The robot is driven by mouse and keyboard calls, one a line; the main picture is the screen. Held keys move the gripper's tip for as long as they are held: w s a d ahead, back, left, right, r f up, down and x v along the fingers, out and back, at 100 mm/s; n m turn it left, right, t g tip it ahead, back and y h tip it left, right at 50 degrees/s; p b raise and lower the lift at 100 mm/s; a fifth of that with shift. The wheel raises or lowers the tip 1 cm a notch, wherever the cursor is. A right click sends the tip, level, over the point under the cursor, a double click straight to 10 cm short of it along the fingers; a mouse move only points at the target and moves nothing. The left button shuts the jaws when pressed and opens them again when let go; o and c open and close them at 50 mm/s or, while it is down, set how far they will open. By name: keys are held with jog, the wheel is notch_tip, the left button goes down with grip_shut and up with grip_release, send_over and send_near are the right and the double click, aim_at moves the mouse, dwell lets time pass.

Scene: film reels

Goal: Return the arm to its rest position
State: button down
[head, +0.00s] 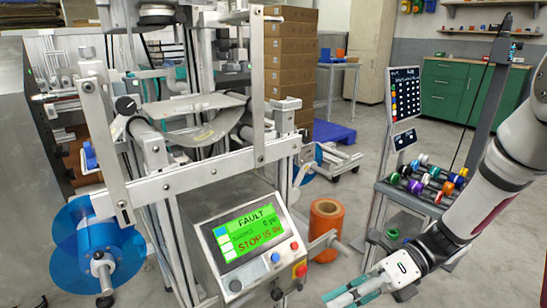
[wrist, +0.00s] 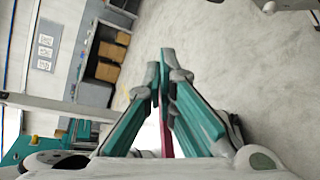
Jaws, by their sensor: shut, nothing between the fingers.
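My gripper (head: 352,292) is at the lower right of the head view, at the end of my white arm, which comes in from the right edge. Its teal fingers point left, over the floor in front of the machine. In the wrist view my gripper (wrist: 165,62) shows its two teal fingers brought together at the tips, with nothing between them. The fingers touch nothing around them.
A film machine with a green FAULT screen (head: 250,234) stands left of my gripper. A rack of coloured spools (head: 425,180) stands close behind my arm. Green cabinets (head: 455,92) are at the back.

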jog(key=s+d+r+n+t+h, duration=0.2)
jog(key=s+d+r+n+h, duration=0.25)
jog(key=n, duration=0.45)
jog(key=s+d+r+n+t+h, duration=0.1)
jog(key=s+r+n+h, duration=0.3)
jog(key=s+n, duration=0.45)
jog(key=s+d+r+n+t+h, duration=0.25)
jog(key=s+n+h, duration=0.35)
jog(key=n, duration=0.3)
notch_tip(320, 180, up, 39)
jog(key=t+p, duration=0.3)
jog(key=p, duration=3.4)
jog(key=shift+w+r, duration=0.15)
jog(key=shift+w, duration=0.1)
jog(key=shift+a+t, duration=0.1)
jog(key=shift+t, duration=0.15)
